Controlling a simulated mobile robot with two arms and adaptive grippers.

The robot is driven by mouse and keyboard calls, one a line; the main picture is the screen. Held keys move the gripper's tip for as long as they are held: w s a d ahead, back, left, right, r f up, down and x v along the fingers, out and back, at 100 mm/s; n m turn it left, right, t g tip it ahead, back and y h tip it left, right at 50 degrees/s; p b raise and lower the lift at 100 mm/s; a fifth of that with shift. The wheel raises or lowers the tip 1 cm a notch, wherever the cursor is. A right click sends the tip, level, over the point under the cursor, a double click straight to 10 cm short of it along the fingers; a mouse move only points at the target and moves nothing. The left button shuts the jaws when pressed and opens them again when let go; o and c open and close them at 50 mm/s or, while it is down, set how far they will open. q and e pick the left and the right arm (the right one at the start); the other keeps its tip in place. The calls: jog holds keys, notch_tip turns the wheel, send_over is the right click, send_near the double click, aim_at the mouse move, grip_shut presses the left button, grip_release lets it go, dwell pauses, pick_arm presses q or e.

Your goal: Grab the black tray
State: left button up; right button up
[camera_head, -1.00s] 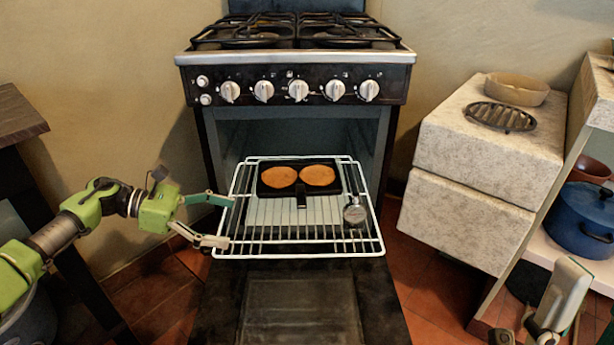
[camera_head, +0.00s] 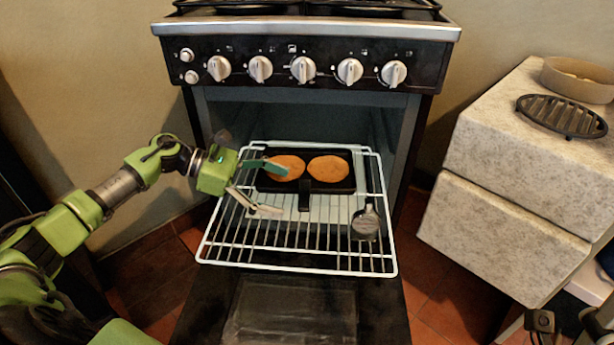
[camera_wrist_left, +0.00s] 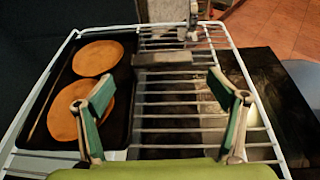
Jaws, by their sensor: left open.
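The black tray (camera_head: 349,182) lies on the white wire rack, with two round orange-brown cakes on it and a short black handle (camera_head: 304,201) pointing forward. My left gripper (camera_head: 285,190) comes in from the left, open, over the tray's front left part. One finger overlaps the left cake in the picture; the other is near the handle. In the left wrist view, the tray (camera_wrist_left: 117,123) is at left and its handle (camera_wrist_left: 163,60) lies beyond the open, empty fingers (camera_wrist_left: 161,84). Dark parts of my right arm show at the lower right edge; its fingers are unclear.
The wire rack (camera_head: 297,270) sticks out of the open oven over its lowered door (camera_head: 290,312). A round metal dial (camera_head: 366,221) stands on the rack, right of the handle. A pale stone block (camera_head: 490,215) stands at right with a black grate (camera_head: 561,115).

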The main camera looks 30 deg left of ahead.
aim_at(308, 200)
pick_arm(q)
jog(key=b+x, duration=0.2)
jog(key=x, duration=0.5)
jog(key=shift+d, duration=0.15)
jog(key=shift+r, duration=0.1)
jog(key=c, duration=1.5)
